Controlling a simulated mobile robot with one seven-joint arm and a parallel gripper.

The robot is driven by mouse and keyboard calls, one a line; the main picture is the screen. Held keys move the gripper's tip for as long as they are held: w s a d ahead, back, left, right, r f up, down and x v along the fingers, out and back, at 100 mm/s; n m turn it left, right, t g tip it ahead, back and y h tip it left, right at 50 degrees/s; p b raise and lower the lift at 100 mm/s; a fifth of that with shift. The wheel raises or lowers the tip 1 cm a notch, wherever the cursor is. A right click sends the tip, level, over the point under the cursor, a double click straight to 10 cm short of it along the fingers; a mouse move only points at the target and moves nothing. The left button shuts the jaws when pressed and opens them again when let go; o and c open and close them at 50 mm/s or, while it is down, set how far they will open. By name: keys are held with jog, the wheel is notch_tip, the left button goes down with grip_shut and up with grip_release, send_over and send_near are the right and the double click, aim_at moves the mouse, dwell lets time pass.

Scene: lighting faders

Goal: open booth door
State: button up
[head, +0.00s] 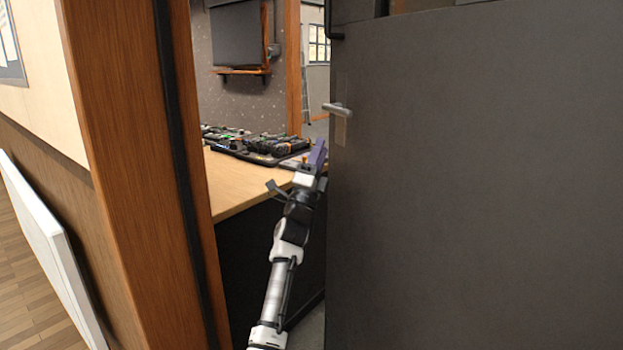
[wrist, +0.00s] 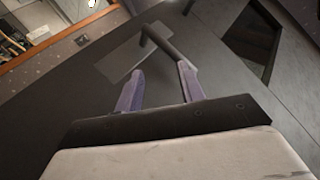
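The booth door (head: 480,190) is a dark grey panel on the right of the head view. It stands ajar, with a gap between its left edge and the wooden frame. Its metal lever handle (head: 337,109) sits on a plate near that edge. My gripper (head: 319,155) is in the gap, below the handle and by the door's edge. In the wrist view, the two purple fingers of my gripper (wrist: 158,77) are apart with nothing between them. The handle (wrist: 167,48) lies just past the fingertips, close to the right one; whether they touch is unclear.
The wooden door frame (head: 125,150) with a black strip stands left of the gap. Behind the gap is a wooden desk (head: 235,185) with a dark tray of cables and gear (head: 265,147). A white panel (head: 45,245) leans on the wall at left.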

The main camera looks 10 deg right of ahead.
jog(key=v, duration=0.7)
jog(key=shift+f, duration=0.2)
